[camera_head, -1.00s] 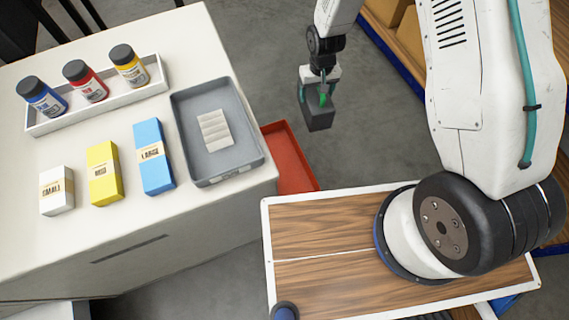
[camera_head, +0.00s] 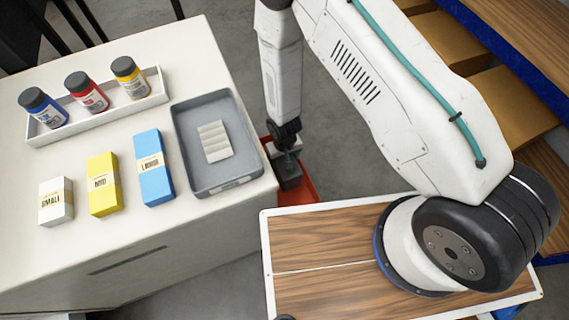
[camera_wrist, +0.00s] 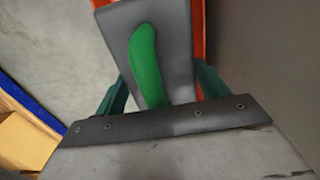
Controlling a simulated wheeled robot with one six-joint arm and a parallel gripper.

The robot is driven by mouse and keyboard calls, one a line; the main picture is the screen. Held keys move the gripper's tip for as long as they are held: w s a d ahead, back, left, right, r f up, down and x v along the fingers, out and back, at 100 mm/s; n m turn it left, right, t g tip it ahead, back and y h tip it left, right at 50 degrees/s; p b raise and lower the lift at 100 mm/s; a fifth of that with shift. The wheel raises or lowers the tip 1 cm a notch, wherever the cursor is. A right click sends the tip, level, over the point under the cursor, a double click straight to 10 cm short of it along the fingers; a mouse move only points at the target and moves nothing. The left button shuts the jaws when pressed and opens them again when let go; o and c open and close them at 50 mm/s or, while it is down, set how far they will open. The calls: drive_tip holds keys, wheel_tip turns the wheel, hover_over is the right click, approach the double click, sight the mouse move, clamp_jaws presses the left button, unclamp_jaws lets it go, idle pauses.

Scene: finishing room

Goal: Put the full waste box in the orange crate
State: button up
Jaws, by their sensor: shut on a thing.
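The waste box (camera_head: 290,182) is a small dark grey box, held by my gripper (camera_head: 287,160) over the orange crate (camera_head: 304,190) beside the white table. The crate's orange wall (camera_wrist: 198,30) shows just behind the box. Whether the box touches the crate floor cannot be told. Its contents are not visible, and my arm and the box hide part of the crate.
The white table (camera_head: 120,225) stands left of the crate, with a grey tray (camera_head: 180,130) near its edge. A white rack (camera_head: 150,102) of bottles and three small boxes are on it. Wooden shelving (camera_head: 500,100) stands at the right. Grey floor (camera_head: 350,130) is open between.

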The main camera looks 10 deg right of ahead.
drive_tip(key=shift+f, duration=2)
drive_tip(key=o, duration=2)
drive_tip(key=shift+f, duration=0.1)
wheel_tip(320, 180, up, 12)
drive_tip(key=shift+r, duration=0.2)
